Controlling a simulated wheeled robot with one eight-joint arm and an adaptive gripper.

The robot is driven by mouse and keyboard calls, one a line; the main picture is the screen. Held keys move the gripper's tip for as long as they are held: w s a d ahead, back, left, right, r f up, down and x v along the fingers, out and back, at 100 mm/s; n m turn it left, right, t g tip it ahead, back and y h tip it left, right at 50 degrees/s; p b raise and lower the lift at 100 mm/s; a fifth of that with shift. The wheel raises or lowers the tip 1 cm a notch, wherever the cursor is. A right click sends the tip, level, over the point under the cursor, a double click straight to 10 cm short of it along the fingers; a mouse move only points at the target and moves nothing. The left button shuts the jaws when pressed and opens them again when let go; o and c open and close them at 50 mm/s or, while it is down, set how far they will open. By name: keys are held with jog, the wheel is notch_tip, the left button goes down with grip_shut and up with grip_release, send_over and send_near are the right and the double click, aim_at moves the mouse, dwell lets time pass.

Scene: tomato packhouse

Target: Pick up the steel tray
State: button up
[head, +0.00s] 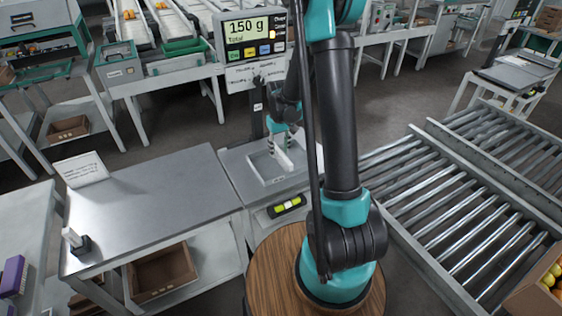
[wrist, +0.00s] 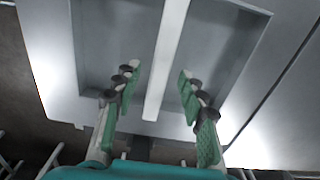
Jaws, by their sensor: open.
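The steel tray (head: 262,176) is a shallow, pale grey tray on the weighing scale, in the middle of the head view. In the wrist view the tray (wrist: 225,45) fills the upper middle, and a light bar (wrist: 165,60) runs across it. My gripper (head: 283,150) is over the tray, pointing down. In the wrist view my gripper (wrist: 156,88) is open, with one finger on each side of the bar and a gap on both sides. Nothing is held. My arm hides part of the tray's right side in the head view.
The scale's display (head: 255,30) reads 150 g and stands just behind the tray.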

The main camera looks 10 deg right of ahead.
aim_at(280, 151)
jog(key=shift+f, duration=1.55)
grip_shut()
